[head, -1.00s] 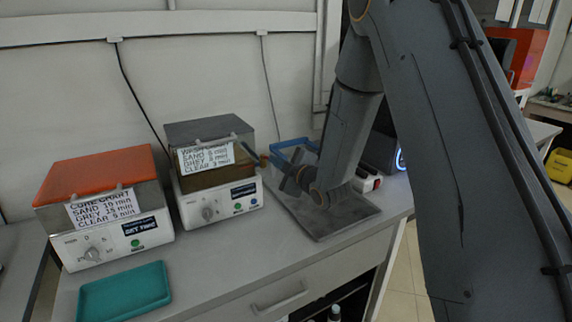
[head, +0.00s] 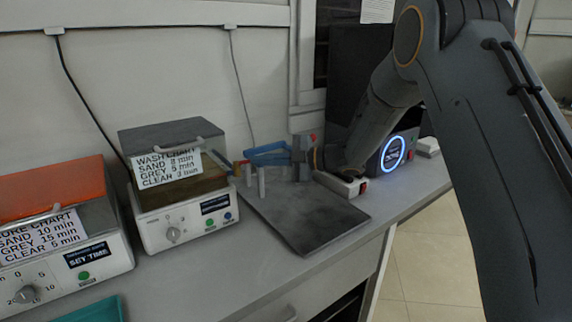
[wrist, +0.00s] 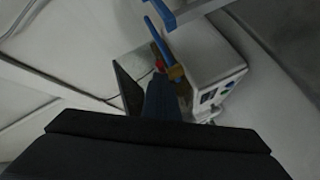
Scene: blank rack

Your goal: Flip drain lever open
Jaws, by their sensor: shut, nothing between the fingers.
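The wash unit (head: 180,215) is a white box with a chart on its lid, left of centre in the head view. Beside its right side is a small red and brass fitting (head: 240,166), taken as the drain valve. My gripper (head: 301,160) is to the right of the valve in the head view. In the wrist view its shut, empty fingers (wrist: 161,88) appear just below the valve; contact cannot be told.
Two pale short posts (head: 256,182) rise near the tray's left edge. A dark machine with a glowing ring (head: 394,153) is at right. An orange-lidded cure unit (head: 60,262) is at left.

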